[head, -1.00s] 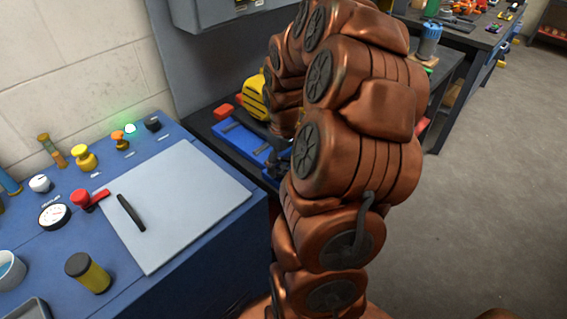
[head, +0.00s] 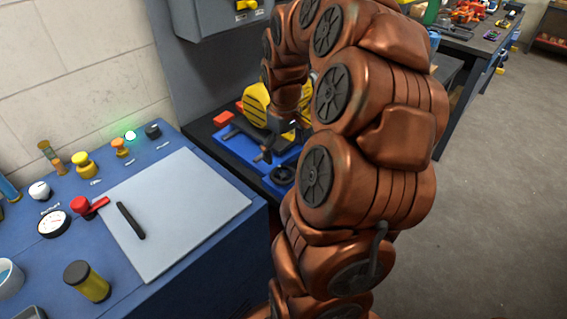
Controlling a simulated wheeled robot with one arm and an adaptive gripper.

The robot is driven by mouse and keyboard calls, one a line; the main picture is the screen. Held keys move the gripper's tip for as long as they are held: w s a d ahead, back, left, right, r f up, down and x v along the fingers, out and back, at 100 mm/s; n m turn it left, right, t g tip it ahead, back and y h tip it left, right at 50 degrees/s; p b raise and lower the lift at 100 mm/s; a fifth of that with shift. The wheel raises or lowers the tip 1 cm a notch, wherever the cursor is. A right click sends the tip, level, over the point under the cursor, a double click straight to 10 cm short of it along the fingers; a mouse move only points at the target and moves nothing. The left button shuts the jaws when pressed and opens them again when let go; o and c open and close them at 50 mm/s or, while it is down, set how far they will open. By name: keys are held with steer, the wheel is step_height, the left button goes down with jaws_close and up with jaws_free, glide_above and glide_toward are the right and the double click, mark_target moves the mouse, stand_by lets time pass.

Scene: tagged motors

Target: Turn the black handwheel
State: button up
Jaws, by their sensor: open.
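A black handwheel (head: 283,175) sits low on a blue base (head: 234,145) on the dark bench, left of my arm. Its right side is close to my copper arm links, which may hide part of it. A yellow ribbed motor (head: 254,104) stands behind the gripper, partly hidden by my arm.
A red block (head: 223,118) lies left of the motor. A blue panel (head: 190,290) with a grey plate (head: 175,215), knobs, a gauge and a lit green lamp (head: 130,135) fills the left. A grey cabinet (head: 215,15) hangs above. Open floor (head: 500,200) lies right.

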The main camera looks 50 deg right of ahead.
steer(key=shift+r, duration=2.2)
steer(key=s+a+n, duration=0.1)
steer(key=s+a, duration=0.2)
steer(key=a, duration=1.3)
steer(key=s+a+f+g, duration=0.1)
steer(key=s+a+f, duration=0.2)
steer(key=s+a, duration=0.8)
steer(key=s, duration=0.3)
steer(key=shift+a+f+g, duration=0.25)
steer(key=shift+a+g, duration=0.15)
